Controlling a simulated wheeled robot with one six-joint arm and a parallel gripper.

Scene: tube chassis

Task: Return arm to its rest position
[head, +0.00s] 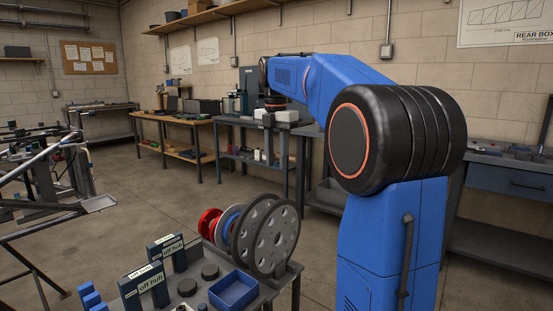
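My blue arm rises at the right of the head view, with a large black, orange-ringed joint in front. Its blue link reaches back and to the left, above the floor and in front of the workbenches. My gripper (269,118) is at the far end, below a dark wrist part with an orange ring. It is small and dark against the bench behind it, so its fingers cannot be made out. I see nothing clearly held in it.
A cart top at the bottom carries grey perforated discs (273,236), a red reel (209,223), a blue tray (234,291) and "off hub" holders (145,285). A tube chassis (50,165) stands at the left. Workbenches (178,119) line the back wall. Open floor (150,195) lies between.

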